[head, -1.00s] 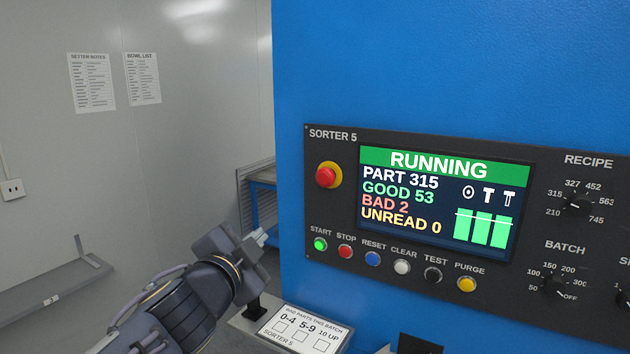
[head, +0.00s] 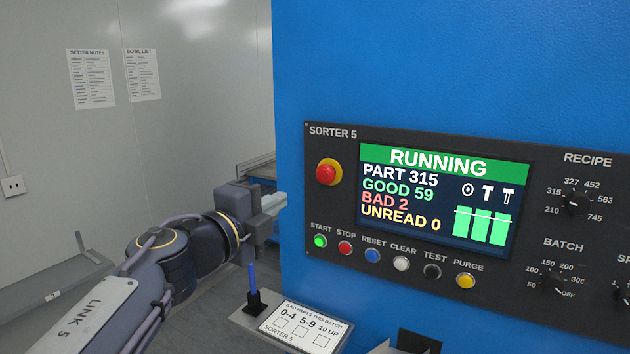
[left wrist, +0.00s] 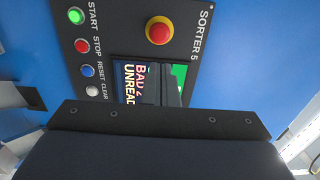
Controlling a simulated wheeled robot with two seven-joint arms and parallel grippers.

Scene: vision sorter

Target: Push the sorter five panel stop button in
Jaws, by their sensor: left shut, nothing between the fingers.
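The sorter five panel (head: 320,270) is a black plate on a blue machine. Its red STOP button (head: 345,248) sits between the green lit START button (head: 320,241) and the blue RESET button (head: 372,255). The STOP button also shows in the left wrist view (left wrist: 82,46). The panel screen (head: 440,205) reads RUNNING, GOOD 59. My left gripper (head: 280,202) is shut and empty, left of the panel and apart from it, a little higher than the STOP button. In the left wrist view its fingers cover part of the screen. My right gripper is not in view.
A red emergency knob on a yellow ring (head: 328,172) sits above the button row. White, black and yellow buttons continue to the right. Below stand a tally card (head: 300,328) and a blue pen (head: 252,278) in a black holder.

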